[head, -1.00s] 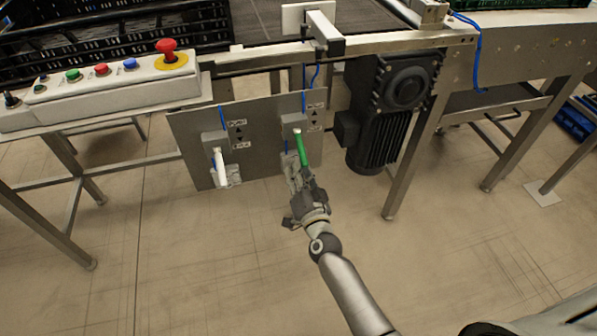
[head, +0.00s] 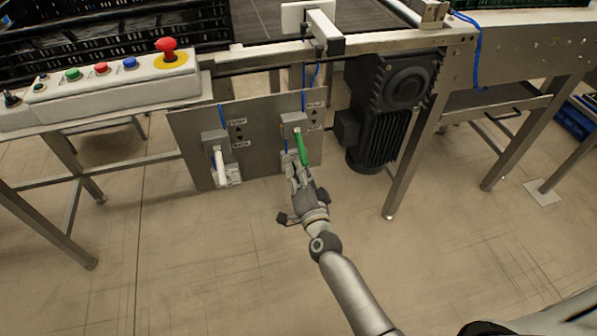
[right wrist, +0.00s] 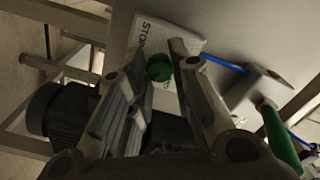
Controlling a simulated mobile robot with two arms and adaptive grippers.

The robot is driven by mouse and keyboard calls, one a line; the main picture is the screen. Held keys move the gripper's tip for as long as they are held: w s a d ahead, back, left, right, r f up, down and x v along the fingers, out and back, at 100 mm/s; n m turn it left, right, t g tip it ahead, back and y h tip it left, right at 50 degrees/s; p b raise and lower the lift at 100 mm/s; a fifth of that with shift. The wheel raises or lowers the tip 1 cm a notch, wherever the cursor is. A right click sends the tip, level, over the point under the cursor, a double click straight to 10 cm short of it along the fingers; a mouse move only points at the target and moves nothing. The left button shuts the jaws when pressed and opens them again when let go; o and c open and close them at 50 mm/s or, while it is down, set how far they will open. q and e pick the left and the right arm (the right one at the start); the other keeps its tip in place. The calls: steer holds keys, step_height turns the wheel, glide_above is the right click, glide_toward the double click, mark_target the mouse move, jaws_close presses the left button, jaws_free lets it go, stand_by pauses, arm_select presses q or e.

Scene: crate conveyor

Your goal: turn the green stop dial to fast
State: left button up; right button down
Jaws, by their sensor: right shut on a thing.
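The green stop dial (right wrist: 160,68) shows in the right wrist view as a small round green knob on a white plate (right wrist: 185,42) printed with "STOP". My right gripper (right wrist: 165,78) is shut on it, one grey finger on each side. Which mark the dial points to cannot be read. In the head view my right gripper (head: 292,172) is at the lower part of the grey panel, just below the green lever (head: 302,149), and hides the dial. The lever also shows in the right wrist view (right wrist: 277,136), apart from the fingers. My left gripper is out of view.
A white lever (head: 220,166) hangs on the same panel (head: 262,150), to the left. A black motor (head: 378,118) is right of the panel. A button box (head: 105,85) with a red mushroom button (head: 166,48) stands upper left. The floor in front is clear.

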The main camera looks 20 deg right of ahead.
steer(key=c, duration=1.3)
jaws_free()
steer(key=shift+s, duration=0.1)
steer(key=s, duration=1.2)
steer(key=shift+w, duration=0.1)
